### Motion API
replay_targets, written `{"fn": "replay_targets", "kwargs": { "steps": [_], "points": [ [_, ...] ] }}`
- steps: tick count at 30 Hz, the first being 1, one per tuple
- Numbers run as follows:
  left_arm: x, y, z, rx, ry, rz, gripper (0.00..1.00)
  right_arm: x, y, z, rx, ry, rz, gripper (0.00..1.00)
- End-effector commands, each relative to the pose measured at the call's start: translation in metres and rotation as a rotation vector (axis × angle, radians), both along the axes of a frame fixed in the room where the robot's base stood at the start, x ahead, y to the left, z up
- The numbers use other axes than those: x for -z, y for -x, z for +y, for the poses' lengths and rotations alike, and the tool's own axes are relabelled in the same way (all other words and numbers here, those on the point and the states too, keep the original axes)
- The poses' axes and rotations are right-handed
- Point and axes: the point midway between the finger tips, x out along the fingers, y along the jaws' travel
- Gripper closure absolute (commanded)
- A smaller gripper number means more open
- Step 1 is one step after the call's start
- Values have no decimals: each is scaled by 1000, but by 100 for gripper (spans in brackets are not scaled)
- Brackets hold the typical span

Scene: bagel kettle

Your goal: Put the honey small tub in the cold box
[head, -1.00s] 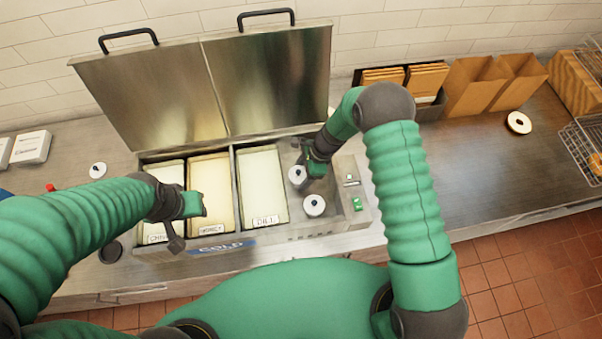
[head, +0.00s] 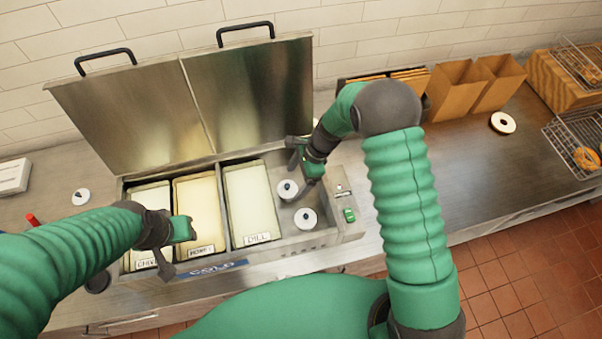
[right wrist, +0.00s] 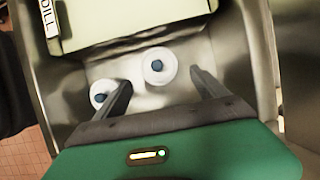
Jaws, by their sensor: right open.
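The cold box (head: 218,267) stands open on the counter, its lids raised behind. A rectangular tub labelled HONEY (head: 198,205) sits in it between the CHIVE tub and the DILL tub (head: 250,205). Two small round white tubs with dark knobs, a far one (head: 287,190) and a near one (head: 305,218), stand in the right compartment; I see no readable label on them. My right gripper (right wrist: 162,92) is open and empty, its fingers apart around the far small tub's near side in the wrist view. My left gripper (head: 178,232) hangs over the HONEY and CHIVE tubs; its fingers are unclear.
Another small round white tub (head: 81,197) stands on the counter left of the box. The counter right of the box is mostly clear.

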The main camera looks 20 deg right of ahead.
Motion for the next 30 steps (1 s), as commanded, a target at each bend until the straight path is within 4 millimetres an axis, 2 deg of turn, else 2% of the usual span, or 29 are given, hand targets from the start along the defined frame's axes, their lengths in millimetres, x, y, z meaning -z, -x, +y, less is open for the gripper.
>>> {"fn": "replay_targets", "kwargs": {
  "steps": [1,6,11,14,18,21,25,30],
  "points": [
    [8,0,0,0,0,0,64,-9,-1,-5,0,0,-5,18],
    [15,0,0,0,0,0,64,-41,-1,-18,0,0,-3,18],
    [16,0,0,0,0,0,64,-61,8,-27,-68,27,-32,18],
    [15,0,0,0,0,0,64,-85,40,-43,-342,127,-148,18],
    [15,0,0,0,0,0,64,-118,105,-70,-934,322,-350,18],
    [15,0,0,0,0,0,64,-130,139,-82,-1293,428,-445,18],
    [15,0,0,0,0,0,64,-133,157,-87,-1518,487,-491,18],
    [15,0,0,0,0,0,64,-133,157,-87,-1537,489,-493,18]
  ]
}}
